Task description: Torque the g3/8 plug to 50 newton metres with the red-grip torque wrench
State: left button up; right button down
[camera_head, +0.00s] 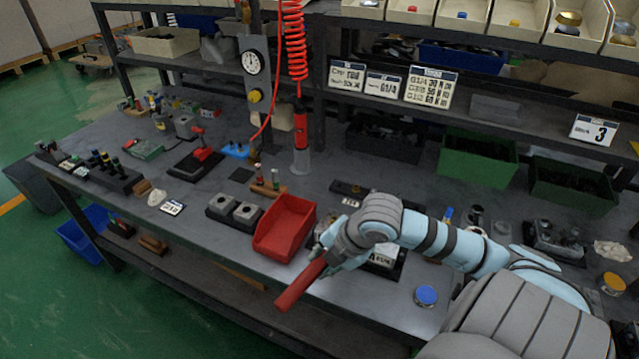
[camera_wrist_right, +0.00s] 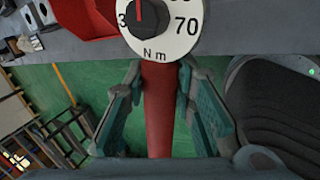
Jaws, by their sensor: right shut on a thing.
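My right gripper (camera_head: 325,250) is shut on the red grip of the torque wrench (camera_head: 300,286), near the front edge of the bench. In the right wrist view the red grip (camera_wrist_right: 160,112) runs between the two fingers of the gripper (camera_wrist_right: 160,80). The wrench's round white dial (camera_wrist_right: 178,22) shows "70" and "N m", with a red pointer on a black knob. Its full scale is cut off by the top of the picture. A fixture with a white label (camera_head: 384,258) is partly hidden behind my right arm. I cannot make out the G3/8 plug. My left gripper is not in view.
A red bin (camera_head: 285,228) stands just left of my right gripper. Grey blocks (camera_head: 234,211) sit left of it. A blue-topped round thing (camera_head: 426,296) lies near the front edge. A torque sign (camera_head: 431,88) hangs on the shelf.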

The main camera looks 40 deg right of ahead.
jog(key=shift+s+d+r+n+p, duration=0.15)
jog(key=shift+s+n+p, duration=0.25)
jog(key=shift+s+p, duration=0.2)
jog(key=shift+s, duration=0.1)
